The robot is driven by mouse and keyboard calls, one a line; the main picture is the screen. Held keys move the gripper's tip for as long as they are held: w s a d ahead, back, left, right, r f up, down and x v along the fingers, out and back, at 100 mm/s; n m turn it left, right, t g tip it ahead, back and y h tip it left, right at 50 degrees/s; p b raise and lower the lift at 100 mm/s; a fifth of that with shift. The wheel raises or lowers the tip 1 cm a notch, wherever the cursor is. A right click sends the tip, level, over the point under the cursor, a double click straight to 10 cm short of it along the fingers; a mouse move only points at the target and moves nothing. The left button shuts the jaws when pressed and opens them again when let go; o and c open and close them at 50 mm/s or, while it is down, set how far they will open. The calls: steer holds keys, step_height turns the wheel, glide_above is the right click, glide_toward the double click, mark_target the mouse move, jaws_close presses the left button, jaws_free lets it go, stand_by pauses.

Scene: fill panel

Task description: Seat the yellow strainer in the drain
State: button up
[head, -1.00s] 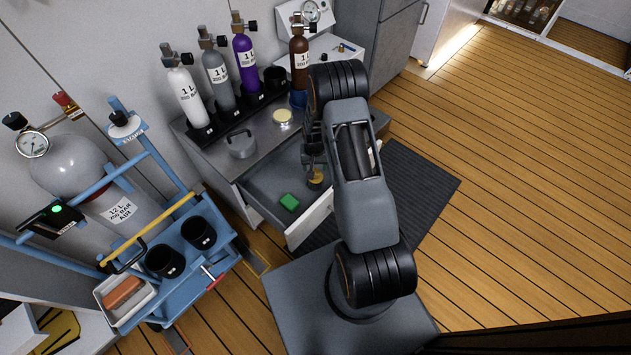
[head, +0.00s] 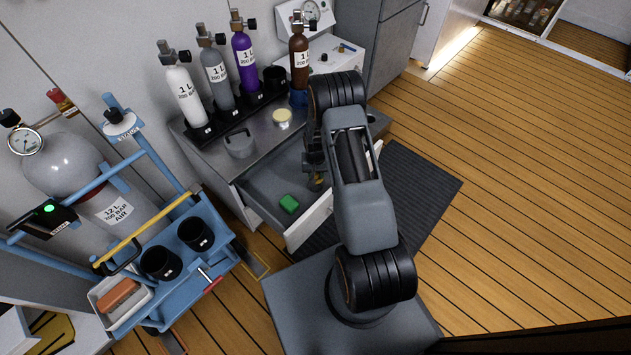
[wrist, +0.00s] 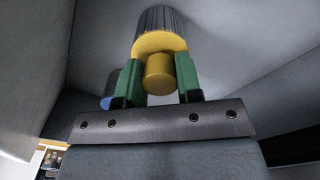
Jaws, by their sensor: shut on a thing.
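The yellow strainer (wrist: 160,43) shows in the wrist view as a yellow disc with a yellow knob and a grey ribbed cylinder beyond it. My gripper (wrist: 158,76) has its green fingers on either side of the knob and is shut on it. In the head view the strainer (head: 317,184) is a small yellow patch in the open drawer, partly hidden by my gripper (head: 315,166) and arm. I cannot make out the drain for certain in either view.
A blue trolley (head: 213,262) stands at left.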

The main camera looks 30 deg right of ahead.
jaws_close()
